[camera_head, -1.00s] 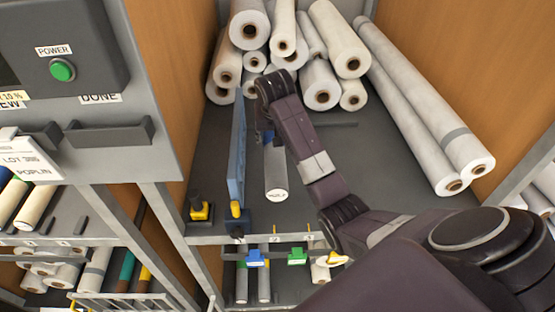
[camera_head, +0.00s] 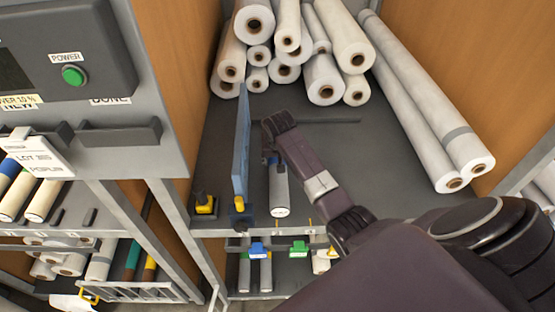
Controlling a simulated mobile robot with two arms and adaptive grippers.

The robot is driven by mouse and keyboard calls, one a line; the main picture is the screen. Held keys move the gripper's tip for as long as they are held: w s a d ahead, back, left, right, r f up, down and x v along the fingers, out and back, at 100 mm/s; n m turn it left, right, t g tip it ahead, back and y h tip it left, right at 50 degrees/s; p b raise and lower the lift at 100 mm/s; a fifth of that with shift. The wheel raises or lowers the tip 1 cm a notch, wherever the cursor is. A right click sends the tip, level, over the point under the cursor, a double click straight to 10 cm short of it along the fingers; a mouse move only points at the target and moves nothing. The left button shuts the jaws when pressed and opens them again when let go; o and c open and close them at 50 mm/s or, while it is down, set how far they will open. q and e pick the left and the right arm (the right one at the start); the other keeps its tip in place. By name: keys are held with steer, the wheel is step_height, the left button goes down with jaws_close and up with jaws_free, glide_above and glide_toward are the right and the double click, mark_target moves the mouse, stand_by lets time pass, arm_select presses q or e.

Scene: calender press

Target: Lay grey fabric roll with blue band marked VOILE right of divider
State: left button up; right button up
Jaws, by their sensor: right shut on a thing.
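A grey fabric roll (camera_head: 279,192) is in my right gripper (camera_head: 273,160), just right of the upright blue divider (camera_head: 242,150). Its pale, marked end faces the shelf's front edge; the lettering is too small to read. A bit of blue shows at the gripper, maybe the band. The gripper is shut on the roll's back part and hides it. I cannot tell whether the roll touches the shelf (camera_head: 345,160). My left gripper is not in view.
Several white rolls (camera_head: 325,75) are stacked at the back. Long rolls (camera_head: 425,110) lie along the right wall. A yellow-and-black clamp (camera_head: 204,204) stands left of the divider. Blue and green clips (camera_head: 299,248) sit below the front edge.

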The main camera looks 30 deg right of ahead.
steer(key=o, duration=1.5)
steer(key=shift+f, duration=0.1)
steer(key=shift+r, duration=0.2)
steer(key=b+v, duration=0.3)
steer(key=v, duration=0.9)
steer(key=shift+f, duration=0.1)
